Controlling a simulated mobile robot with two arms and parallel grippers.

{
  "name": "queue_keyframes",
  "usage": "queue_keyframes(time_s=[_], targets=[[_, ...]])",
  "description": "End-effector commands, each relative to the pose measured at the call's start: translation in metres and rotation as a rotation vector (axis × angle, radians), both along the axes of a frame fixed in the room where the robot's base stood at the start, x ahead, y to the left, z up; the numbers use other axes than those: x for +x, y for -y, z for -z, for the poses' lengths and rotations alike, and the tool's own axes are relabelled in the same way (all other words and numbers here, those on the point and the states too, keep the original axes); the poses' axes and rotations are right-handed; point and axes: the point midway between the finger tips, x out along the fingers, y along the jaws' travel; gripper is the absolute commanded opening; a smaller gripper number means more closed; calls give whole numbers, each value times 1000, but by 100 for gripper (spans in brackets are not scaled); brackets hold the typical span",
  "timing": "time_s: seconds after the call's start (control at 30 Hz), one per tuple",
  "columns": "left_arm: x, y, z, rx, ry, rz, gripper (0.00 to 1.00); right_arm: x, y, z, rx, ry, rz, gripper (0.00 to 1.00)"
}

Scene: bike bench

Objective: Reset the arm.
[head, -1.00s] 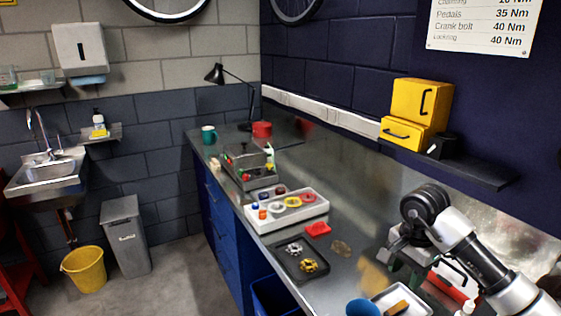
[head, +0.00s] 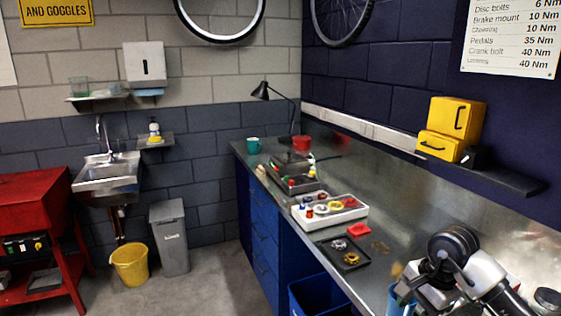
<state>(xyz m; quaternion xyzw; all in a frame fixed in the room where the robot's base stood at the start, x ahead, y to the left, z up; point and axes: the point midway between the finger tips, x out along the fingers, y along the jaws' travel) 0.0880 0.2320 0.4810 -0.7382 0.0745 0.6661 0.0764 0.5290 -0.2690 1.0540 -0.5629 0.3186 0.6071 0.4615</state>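My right arm comes in at the lower right, over the near end of the metal bench (head: 330,225). It has a black round joint and silver links. Its gripper (head: 424,284) points down and left beside a blue mug (head: 398,303); the picture's bottom edge cuts the mug off. The fingers are small and partly hidden by the wrist, so I cannot tell whether they are open or shut. I see nothing clearly held. My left arm and gripper are not in view.
A black tray (head: 357,264), a white parts tray (head: 322,221) and a wire-handled caddy (head: 290,185) line the bench's front. A red cup (head: 301,143) and teal mug (head: 253,146) stand farther back. A shelf holds yellow boxes (head: 452,127).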

Motion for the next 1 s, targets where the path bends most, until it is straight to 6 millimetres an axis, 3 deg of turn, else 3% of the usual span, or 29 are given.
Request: queue_keyframes(time_s=[0.37,0.47,0.6,0.77,0.9,1.0], targets=[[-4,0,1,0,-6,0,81,-15,-104,9,518,40,80,46],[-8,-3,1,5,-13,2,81,-25,-142,-2,765,13,159,46],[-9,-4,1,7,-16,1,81,-40,-183,-34,1195,-93,357,46],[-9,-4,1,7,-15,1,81,-46,-188,-73,1662,-301,674,46],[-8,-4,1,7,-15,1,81,-42,-163,-87,2019,-540,1024,46],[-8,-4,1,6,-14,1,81,-40,-134,-79,2233,-731,1312,46]])
